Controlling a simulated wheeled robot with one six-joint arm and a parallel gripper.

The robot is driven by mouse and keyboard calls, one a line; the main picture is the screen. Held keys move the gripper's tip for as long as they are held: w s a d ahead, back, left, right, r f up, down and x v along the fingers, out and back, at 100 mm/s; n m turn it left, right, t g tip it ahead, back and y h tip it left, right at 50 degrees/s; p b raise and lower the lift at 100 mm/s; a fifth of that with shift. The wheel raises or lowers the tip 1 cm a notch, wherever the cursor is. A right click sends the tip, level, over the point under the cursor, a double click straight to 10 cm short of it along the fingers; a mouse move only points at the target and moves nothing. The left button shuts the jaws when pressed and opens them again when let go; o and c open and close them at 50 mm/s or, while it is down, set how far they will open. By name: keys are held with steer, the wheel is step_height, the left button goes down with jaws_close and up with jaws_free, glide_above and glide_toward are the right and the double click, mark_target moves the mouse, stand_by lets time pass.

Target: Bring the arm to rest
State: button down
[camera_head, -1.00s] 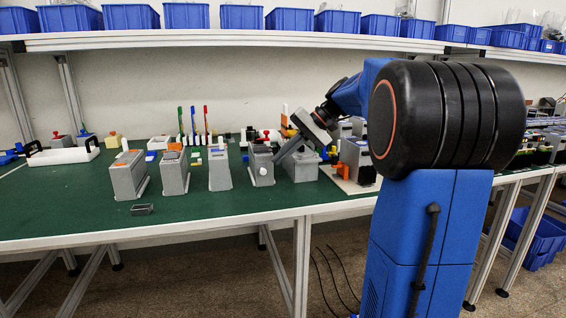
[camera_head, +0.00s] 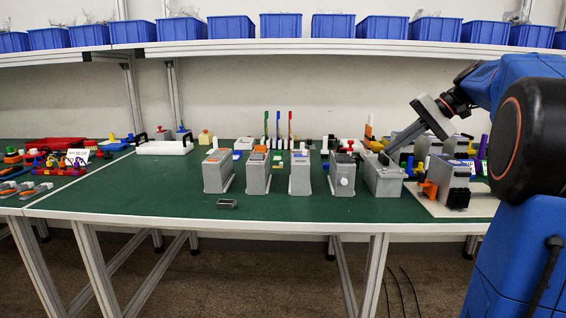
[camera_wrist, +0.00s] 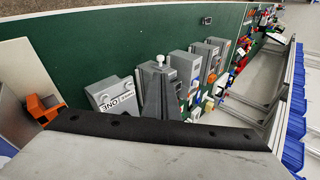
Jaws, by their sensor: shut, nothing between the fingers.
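My gripper (camera_head: 386,153) hangs at the end of my blue and black arm on the right of the head view. It tilts down and left, its fingers together and empty. Its tip overlaps the top of a grey housing (camera_head: 384,180) in the picture; I cannot tell whether it touches. In the wrist view the closed fingers (camera_wrist: 160,68) point towards the bench, between a lettered grey block (camera_wrist: 113,94) and a row of grey housings (camera_wrist: 185,70).
Several grey housings (camera_head: 258,178) stand in a row on the green bench (camera_head: 130,200). An orange-marked grey unit (camera_head: 457,193) stands on a pale board at the right. Upright coloured sticks (camera_head: 277,128) stand behind. A shelf of blue bins (camera_head: 333,25) runs above. The bench's front left is clear.

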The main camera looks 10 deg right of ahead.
steer(key=s+a+f+n+g+h, duration=0.1)
steer(key=s+a+f+h, duration=0.1)
steer(key=s+a+f, duration=0.45)
steer(key=s+a+f+n+h, duration=0.1)
steer(key=s+a+f+h, duration=0.1)
steer(key=s+a+f, duration=0.45)
steer(key=s+a+f+n+h, duration=0.2)
steer(key=s+a+f, duration=0.1)
steer(key=s+f, duration=0.4)
steer(key=s+a+f+n+t+h, duration=0.1)
steer(key=s+a+f+h, duration=0.1)
steer(key=s+f, duration=0.6)
steer(key=shift+a+n, duration=0.4)
steer(key=shift+a, duration=0.05)
steer(key=c, duration=2.4)
jaws_free()
steer(key=shift+c, duration=0.2)
